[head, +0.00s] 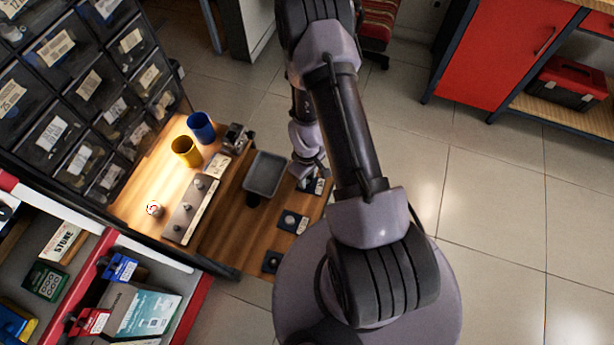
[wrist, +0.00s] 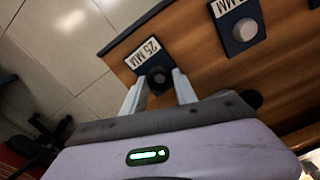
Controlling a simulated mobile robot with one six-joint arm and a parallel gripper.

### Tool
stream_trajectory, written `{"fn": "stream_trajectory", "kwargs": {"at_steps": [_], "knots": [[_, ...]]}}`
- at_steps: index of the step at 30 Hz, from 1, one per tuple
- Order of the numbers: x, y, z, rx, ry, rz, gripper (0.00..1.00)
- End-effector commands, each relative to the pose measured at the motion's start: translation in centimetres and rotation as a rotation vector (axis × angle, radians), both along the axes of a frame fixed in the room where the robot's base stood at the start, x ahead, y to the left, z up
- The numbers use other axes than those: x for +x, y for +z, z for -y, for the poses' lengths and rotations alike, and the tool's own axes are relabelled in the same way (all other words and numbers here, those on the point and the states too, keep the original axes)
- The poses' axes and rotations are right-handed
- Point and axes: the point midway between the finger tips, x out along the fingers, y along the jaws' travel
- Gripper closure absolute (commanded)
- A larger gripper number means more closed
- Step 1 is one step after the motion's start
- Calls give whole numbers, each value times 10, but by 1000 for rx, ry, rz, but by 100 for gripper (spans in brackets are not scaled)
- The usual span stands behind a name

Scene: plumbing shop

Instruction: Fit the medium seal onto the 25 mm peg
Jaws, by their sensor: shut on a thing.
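The 25 mm plate, with its white label (wrist: 143,54), lies near the table edge in the wrist view. My gripper (wrist: 160,78) is over that plate, one finger on each side of a black round piece (wrist: 158,77), which looks like the medium seal between the fingertips. The seal covers the spot of the 25 mm peg, so the peg cannot be made out clearly. I cannot tell whether the seal is around the peg or just above it. In the head view my gripper (head: 313,173) is at the table's right edge, partly hidden by my arm.
Another plate with a grey peg (wrist: 246,30) lies beside the 25 mm plate. In the head view are a grey tray (head: 264,174), a strip with several small knobs (head: 190,208), a yellow cup (head: 186,151), a blue cup (head: 201,127) and drawer bins (head: 82,95) behind.

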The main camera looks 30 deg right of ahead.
Motion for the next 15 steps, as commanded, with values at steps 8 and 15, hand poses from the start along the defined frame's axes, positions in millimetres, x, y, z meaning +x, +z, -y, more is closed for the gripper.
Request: {"fn": "stream_trajectory", "kwargs": {"at_steps": [8,15], "knots": [[0,-7,0,0,0,0,100],[0,-6,0,0,0,0,57]]}}
